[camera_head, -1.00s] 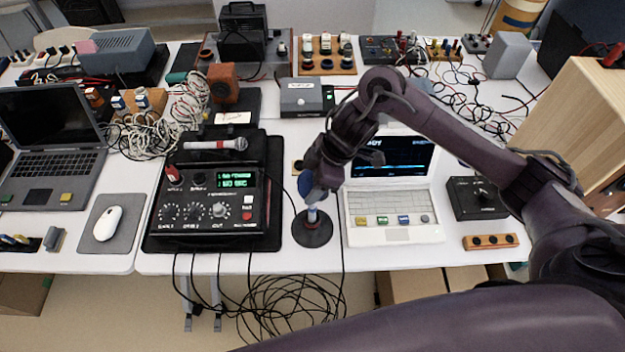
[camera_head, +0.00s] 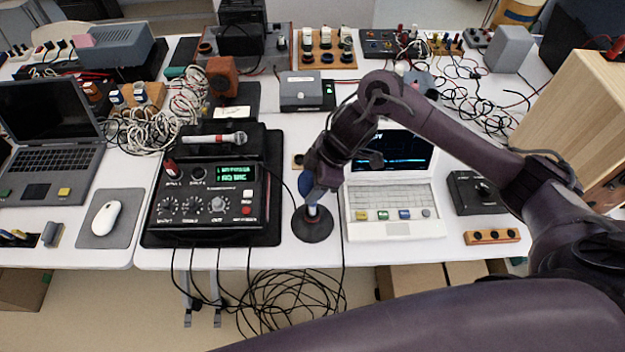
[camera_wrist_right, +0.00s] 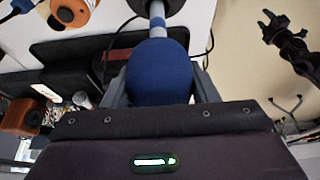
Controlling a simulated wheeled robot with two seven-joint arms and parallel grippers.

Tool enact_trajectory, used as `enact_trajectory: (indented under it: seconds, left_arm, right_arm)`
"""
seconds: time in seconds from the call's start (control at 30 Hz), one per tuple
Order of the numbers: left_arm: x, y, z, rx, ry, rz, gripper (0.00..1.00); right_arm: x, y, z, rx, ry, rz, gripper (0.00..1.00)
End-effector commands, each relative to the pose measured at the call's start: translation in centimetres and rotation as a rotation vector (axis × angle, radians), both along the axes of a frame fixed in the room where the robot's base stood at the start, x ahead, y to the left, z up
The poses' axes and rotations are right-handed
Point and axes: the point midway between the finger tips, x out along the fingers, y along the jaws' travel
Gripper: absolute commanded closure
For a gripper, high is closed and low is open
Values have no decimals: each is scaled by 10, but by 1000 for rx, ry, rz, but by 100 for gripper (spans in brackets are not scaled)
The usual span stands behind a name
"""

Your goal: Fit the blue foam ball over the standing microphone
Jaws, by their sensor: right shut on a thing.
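The standing microphone (camera_head: 312,211) is upright on its round black base (camera_head: 313,230), left of the white laptop in the head view. My right gripper (camera_head: 316,183) is right above it, shut on the blue foam ball (camera_head: 305,182), which is partly hidden by the gripper. In the right wrist view the ball (camera_wrist_right: 160,73) sits between the two grey fingers. The microphone's shaft (camera_wrist_right: 158,22), with a blue band, meets the ball's outline there. The microphone's head is hidden, and how far it is inside the ball cannot be told. My left gripper is not in the head view.
The white laptop (camera_head: 398,222) is close on the right of the stand. A black mixer (camera_head: 207,202) with a lying microphone (camera_head: 215,139) behind it is on the left. Black cables (camera_head: 290,295) hang off the table's front edge. Some bare table lies around the stand.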

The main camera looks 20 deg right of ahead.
Motion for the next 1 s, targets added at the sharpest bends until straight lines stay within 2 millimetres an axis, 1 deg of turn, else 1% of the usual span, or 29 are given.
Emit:
enact_trajectory:
  seconds: [0.8,1.0]
  left_arm:
    - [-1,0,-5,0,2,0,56]
    - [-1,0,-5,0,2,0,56]
  right_arm:
    - [0,0,-11,0,0,0,68]
    - [0,0,-11,0,0,0,68]
